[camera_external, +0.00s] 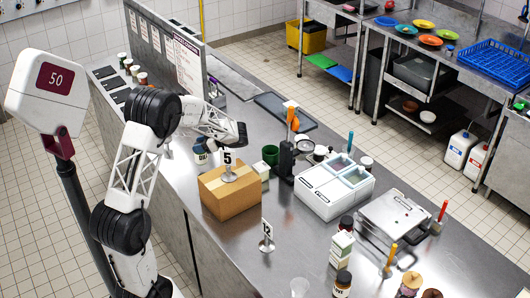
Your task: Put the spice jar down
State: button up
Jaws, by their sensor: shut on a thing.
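My arm reaches over the left part of the steel counter. My gripper (203,143) is small and mostly hidden by my own wrist and forearm. It is shut on what looks like the spice jar (201,158), a small jar with a pale and blue label, left of and behind the cardboard box. The fingers' contact and the jar's base are hard to see, so I cannot tell whether it touches the counter (300,235).
A green cup (270,155), white container unit (325,192) and "12" sign (266,235) stand rightward. An upright board (188,62) stands behind. Bare steel lies at front centre.

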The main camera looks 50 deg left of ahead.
jog(key=shift+f, duration=1.8)
jog(key=shift+f, duration=0.2)
jog(key=o, duration=1.1)
jog(key=shift+c, duration=0.2)
jog(key=shift+r, duration=0.1)
jog(key=shift+d+r, duration=0.1)
jog(key=v, duration=0.7)
jog(key=shift+w, duration=0.2)
jog(key=shift+d+r, duration=0.1)
jog(key=shift+d, duration=0.05)
